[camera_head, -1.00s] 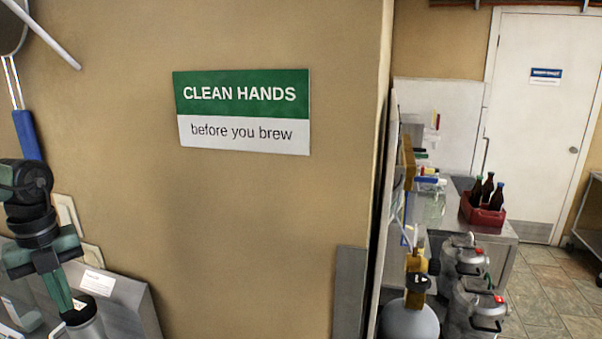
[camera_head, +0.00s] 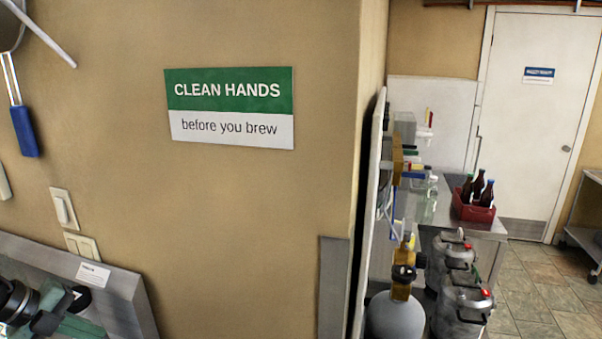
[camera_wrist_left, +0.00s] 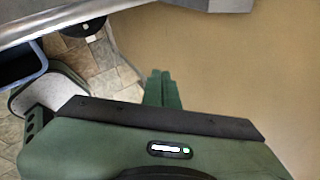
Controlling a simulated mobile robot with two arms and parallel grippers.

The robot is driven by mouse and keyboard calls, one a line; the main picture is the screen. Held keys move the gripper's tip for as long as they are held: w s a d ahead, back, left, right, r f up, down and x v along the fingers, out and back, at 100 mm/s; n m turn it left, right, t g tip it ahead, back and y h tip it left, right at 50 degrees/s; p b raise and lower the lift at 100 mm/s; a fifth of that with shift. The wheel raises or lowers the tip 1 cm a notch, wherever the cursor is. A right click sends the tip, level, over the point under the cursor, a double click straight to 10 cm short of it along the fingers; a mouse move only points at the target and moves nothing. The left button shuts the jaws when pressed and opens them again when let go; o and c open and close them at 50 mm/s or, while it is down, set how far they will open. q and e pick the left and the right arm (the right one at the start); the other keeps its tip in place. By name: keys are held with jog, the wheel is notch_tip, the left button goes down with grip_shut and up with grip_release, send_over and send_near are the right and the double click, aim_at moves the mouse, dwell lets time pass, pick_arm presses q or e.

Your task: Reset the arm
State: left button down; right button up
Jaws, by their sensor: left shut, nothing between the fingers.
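My left gripper (camera_wrist_left: 162,88) shows in the left wrist view as green fingers pressed together, with nothing between them. It points toward a plain tan surface and a tiled floor. In the head view, black and green parts of my left arm show at the lower left corner, in front of a steel panel (camera_head: 125,300). The fingers cannot be made out there. My right gripper is in neither view.
A tan wall with a "CLEAN HANDS" sign (camera_head: 229,108) fills the left and middle. Metal kegs (camera_head: 462,308), a grey gas cylinder (camera_head: 394,318) and a red bottle crate (camera_head: 472,208) stand right. In the wrist view, a steel edge (camera_wrist_left: 60,22) runs across the top left.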

pick_arm(q)
jog(key=s+d+f+n+t+y, duration=0.1)
jog(key=s+f+n+t+y, duration=0.3)
jog(key=f+n, duration=0.45)
jog(key=s+d+f+n+t+y, duration=0.15)
jog(key=s+f+n+y, duration=0.25)
jog(key=s+f+n, duration=0.45)
jog(key=s+d+f+n+g+h, duration=0.25)
jog(key=s+d, duration=0.35)
jog(key=d, duration=0.3)
jog(key=s+d+f+n+g+h, duration=0.1)
jog(key=s+d+n+g, duration=0.3)
jog(key=s+d, duration=0.4)
notch_tip(320, 180, down, 28)
jog(key=d+g+b, duration=0.1)
jog(key=g+b, duration=0.1)
jog(key=s+a+f+g+b, duration=0.1)
jog(key=s+a+f, duration=0.2)
jog(key=s+f, duration=1.4)
jog(key=shift+s+f+y+b, duration=0.25)
jog(key=shift+f+y+b, duration=0.1)
jog(key=shift+f+b, duration=0.1)
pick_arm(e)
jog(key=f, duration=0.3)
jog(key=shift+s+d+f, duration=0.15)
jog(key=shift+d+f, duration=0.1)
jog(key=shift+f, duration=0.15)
pick_arm(q)
jog(key=shift+s+m, duration=0.1)
jog(key=shift+m, duration=0.15)
